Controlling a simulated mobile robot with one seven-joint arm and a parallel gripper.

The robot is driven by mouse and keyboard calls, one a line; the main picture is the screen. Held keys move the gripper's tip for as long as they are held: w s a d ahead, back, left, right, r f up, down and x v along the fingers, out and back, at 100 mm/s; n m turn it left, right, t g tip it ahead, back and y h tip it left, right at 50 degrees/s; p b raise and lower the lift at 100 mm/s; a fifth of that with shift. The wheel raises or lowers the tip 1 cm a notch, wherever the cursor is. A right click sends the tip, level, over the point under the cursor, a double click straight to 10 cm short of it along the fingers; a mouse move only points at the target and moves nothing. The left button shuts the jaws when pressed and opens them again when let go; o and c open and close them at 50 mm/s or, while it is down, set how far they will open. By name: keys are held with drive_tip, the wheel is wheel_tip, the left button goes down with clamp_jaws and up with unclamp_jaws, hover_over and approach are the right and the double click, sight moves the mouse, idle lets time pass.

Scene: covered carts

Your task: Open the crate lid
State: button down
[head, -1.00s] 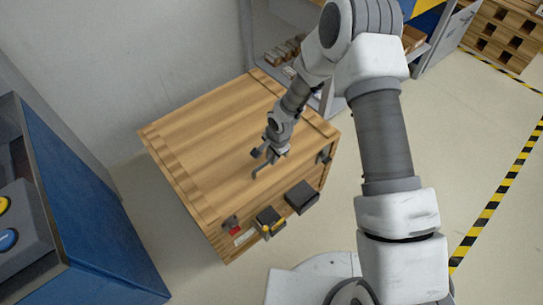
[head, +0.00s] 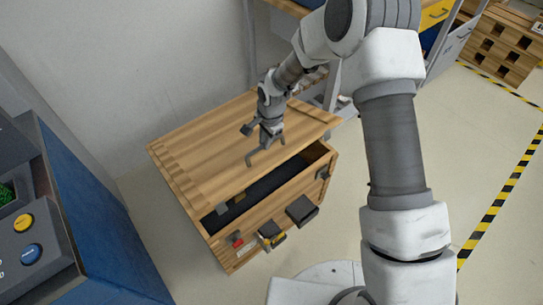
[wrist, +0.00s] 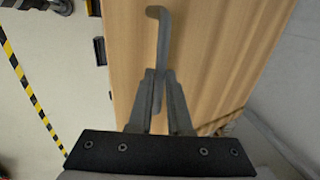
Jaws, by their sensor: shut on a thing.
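The wooden crate (head: 262,218) stands on the floor in the head view. Its plank lid (head: 200,150) is partly raised, with a dark gap along the front edge. The rear edge of the lid is by the wall. A grey bar handle (head: 250,160) is on the lid. My gripper (head: 267,146) is shut on this handle. In the wrist view, the fingers of my gripper (wrist: 161,78) close around the grey handle (wrist: 160,30), over the wooden lid (wrist: 220,40). Dark clasps (head: 302,210) hang on the crate's front. The crate's inside is dark and mostly hidden.
A blue console (head: 95,215) with yellow and blue buttons stands close on the left. A grey wall (head: 170,60) is behind the crate. A shelf rack (head: 335,95) stands behind it to the right. Clear floor with striped tape lies on the right.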

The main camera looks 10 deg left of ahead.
drive_tip(key=w+a+r+p, duration=0.5)
drive_tip(key=w+a+r, duration=0.1)
drive_tip(key=r, duration=0.3)
drive_tip(key=w+a+r+p, duration=0.4)
drive_tip(key=w+a+r, duration=0.3)
drive_tip(key=a+r, duration=0.2)
drive_tip(key=shift+r+p, duration=0.4)
drive_tip(key=shift+r, duration=0.15)
drive_tip(key=c, duration=0.9)
unclamp_jaws()
drive_tip(key=shift+w+a+f, duration=0.1)
drive_tip(key=shift+a+f, duration=0.05)
drive_tip(key=shift+o, duration=0.3)
drive_tip(key=shift+r, duration=0.2)
drive_tip(key=shift+w+r, duration=0.1)
drive_tip(key=shift+r, duration=0.05)
